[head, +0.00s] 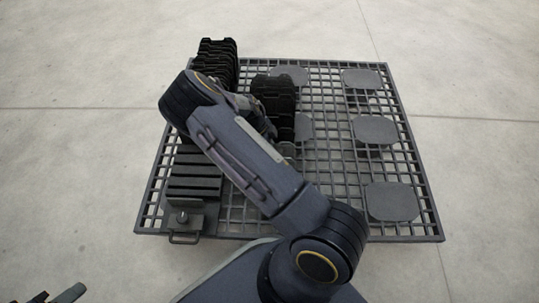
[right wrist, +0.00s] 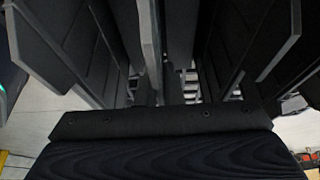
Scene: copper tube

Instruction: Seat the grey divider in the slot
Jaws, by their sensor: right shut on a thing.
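My right arm reaches across the grid table in the head view, and its forearm hides its gripper there. In the right wrist view my right gripper (right wrist: 165,75) is shut on a thin upright plate, which I take to be the grey divider (right wrist: 150,40). Dark upright plates stand close on both sides of it. A black slotted rack (head: 194,178) lies at the left of the table. I cannot tell which slot is the one for the divider, or whether the divider touches it. My left gripper (head: 66,294) shows only partly at the lower left corner.
A row of black upright plates (head: 217,58) stands at the back left, and a second stack (head: 274,92) stands right of it. Several flat grey pads (head: 375,130) lie on the grid table (head: 432,215). The table's right side is otherwise clear.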

